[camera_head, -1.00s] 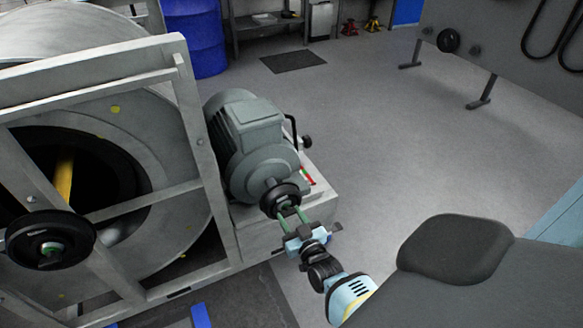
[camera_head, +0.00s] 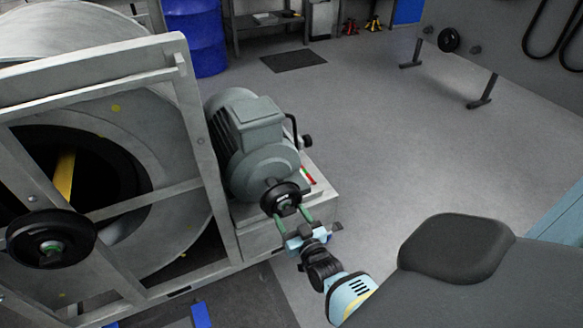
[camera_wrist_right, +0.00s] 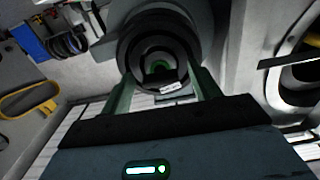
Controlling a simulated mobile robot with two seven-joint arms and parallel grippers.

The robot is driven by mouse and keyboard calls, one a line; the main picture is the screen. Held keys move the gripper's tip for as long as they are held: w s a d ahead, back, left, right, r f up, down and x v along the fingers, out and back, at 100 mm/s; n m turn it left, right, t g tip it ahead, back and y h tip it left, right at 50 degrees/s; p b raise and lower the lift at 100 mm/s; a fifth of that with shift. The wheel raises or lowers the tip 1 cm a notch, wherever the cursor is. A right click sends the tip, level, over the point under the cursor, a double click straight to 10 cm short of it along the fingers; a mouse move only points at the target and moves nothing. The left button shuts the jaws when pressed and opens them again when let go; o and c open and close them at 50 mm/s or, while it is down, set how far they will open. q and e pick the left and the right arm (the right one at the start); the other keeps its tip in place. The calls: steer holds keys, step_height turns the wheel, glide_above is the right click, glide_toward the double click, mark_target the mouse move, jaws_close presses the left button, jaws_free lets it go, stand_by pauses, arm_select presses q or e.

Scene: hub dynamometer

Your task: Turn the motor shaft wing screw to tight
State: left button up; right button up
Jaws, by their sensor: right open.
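The grey motor (camera_head: 255,145) sits on a light base beside the large drum frame. A black round hub (camera_head: 280,196) with a small green and metal centre is on the motor's near shaft end. It also shows in the right wrist view (camera_wrist_right: 158,55), where a small pale tab is at its lower centre. Which part is the wing screw is hard to tell. My right gripper (camera_head: 294,214) is open, with its green fingers spread on either side of the hub's centre. The fingers also flank the hub in the wrist view (camera_wrist_right: 162,92). My left gripper is not in view.
The drum frame (camera_head: 195,140) stands close on the left, with a second black hub (camera_head: 50,240) at its front. Open floor (camera_head: 370,130) is to the right. A blue barrel (camera_head: 195,38) stands behind.

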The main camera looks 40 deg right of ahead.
steer(key=p+v, duration=0.1)
steer(key=v, duration=0.6)
steer(key=shift+s, duration=0.4)
steer(key=shift+a, duration=0.1)
